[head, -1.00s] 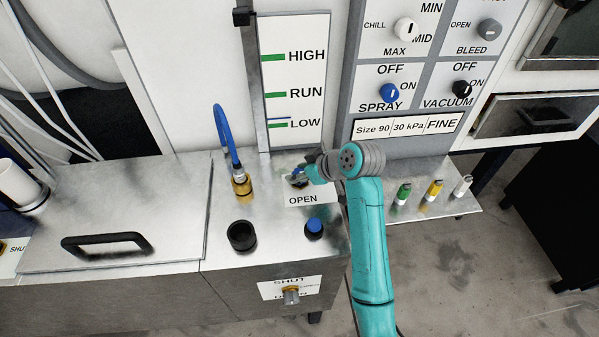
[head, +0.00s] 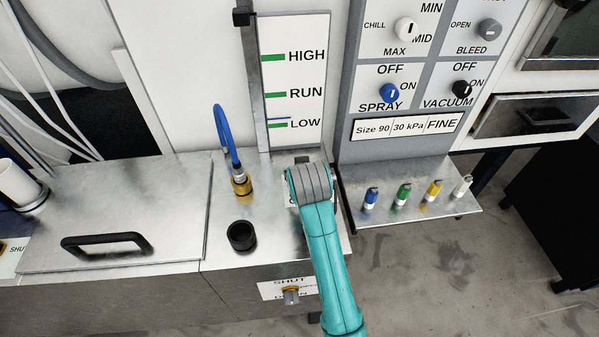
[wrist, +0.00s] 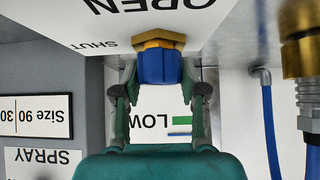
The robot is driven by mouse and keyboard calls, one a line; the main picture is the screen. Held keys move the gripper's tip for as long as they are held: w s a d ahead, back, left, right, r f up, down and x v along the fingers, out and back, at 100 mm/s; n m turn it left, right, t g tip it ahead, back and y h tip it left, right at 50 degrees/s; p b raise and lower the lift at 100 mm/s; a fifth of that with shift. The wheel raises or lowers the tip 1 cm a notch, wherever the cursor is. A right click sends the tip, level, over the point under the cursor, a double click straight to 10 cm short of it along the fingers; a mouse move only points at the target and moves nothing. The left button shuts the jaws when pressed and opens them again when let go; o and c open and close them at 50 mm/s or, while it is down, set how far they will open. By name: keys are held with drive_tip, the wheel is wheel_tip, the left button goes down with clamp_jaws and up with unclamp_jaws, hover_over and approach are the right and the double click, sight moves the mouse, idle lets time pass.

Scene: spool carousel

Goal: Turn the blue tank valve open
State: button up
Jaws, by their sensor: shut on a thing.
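The blue tank valve has a blue handle (wrist: 158,66) on a brass body (wrist: 158,38), seen in the wrist view. My gripper (wrist: 158,84) is shut on the blue handle, with a finger on each side. A white label plate (wrist: 200,25) behind the valve reads OPEN and SHUT, upside down in this view. I cannot tell which word the handle lines up with. In the head view my arm covers the valve, my gripper and most of the plate.
A brass fitting with a blue hose (head: 240,185) stands left of my arm, near a black cup (head: 242,236). Several small coloured bottles stand on the right shelf (head: 400,215). A level gauge (head: 292,85) and a control panel (head: 425,75) rise behind.

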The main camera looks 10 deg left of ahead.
drive_tip(key=m+h, duration=0.3)
drive_tip(key=m, duration=0.1)
drive_tip(key=shift+a, duration=0.1)
drive_tip(key=m+h, duration=0.3)
drive_tip(key=m, duration=0.1)
drive_tip(key=shift+m+g+h, duration=0.3)
idle(0.4)
drive_tip(key=o, duration=1.2)
drive_tip(key=shift+c, duration=0.2)
drive_tip(key=shift+r, duration=0.1)
drive_tip(key=v, duration=1.1)
drive_tip(key=shift+s+a+r, duration=0.2)
drive_tip(key=shift+s, duration=0.05)
